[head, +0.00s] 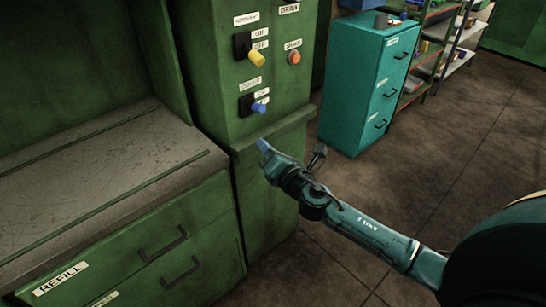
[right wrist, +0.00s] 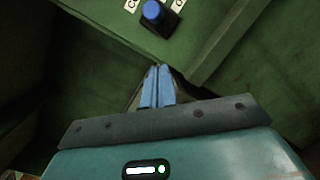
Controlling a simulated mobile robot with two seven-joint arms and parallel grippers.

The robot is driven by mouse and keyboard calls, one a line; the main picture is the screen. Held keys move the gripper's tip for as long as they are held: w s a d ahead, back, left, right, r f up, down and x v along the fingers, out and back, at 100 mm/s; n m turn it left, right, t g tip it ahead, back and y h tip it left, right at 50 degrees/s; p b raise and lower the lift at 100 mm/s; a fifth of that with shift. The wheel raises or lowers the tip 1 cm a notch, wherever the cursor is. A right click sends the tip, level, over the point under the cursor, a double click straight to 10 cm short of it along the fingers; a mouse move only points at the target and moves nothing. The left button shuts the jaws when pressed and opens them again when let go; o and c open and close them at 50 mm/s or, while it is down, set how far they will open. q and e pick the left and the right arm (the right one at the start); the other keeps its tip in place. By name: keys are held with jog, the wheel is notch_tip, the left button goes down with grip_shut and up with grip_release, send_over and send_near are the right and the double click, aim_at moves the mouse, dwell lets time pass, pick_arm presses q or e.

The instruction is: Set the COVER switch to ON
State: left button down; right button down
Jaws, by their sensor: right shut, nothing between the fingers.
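The COVER switch (head: 258,107) is a blue lever on a black plate, low on the front of the green cabinet column in the head view. Small ON and OFF labels sit beside it, and its lever points down and to the right, near the lower label. It also shows at the top of the right wrist view (right wrist: 153,10). My right gripper (head: 264,146) is below the switch and apart from it. Its blue fingers (right wrist: 157,84) are together with nothing between them. My left gripper is not in view.
A yellow switch (head: 257,59) and an orange button (head: 294,57) sit above on the same column. A ledge (head: 275,133) juts out below the switch. A worktop (head: 90,175) is at left, a teal drawer cabinet (head: 365,85) at right. Open floor lies at right.

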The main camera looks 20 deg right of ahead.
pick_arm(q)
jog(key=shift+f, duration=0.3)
pick_arm(e)
jog(key=s, duration=0.4)
jog(key=shift+d+r, duration=0.3)
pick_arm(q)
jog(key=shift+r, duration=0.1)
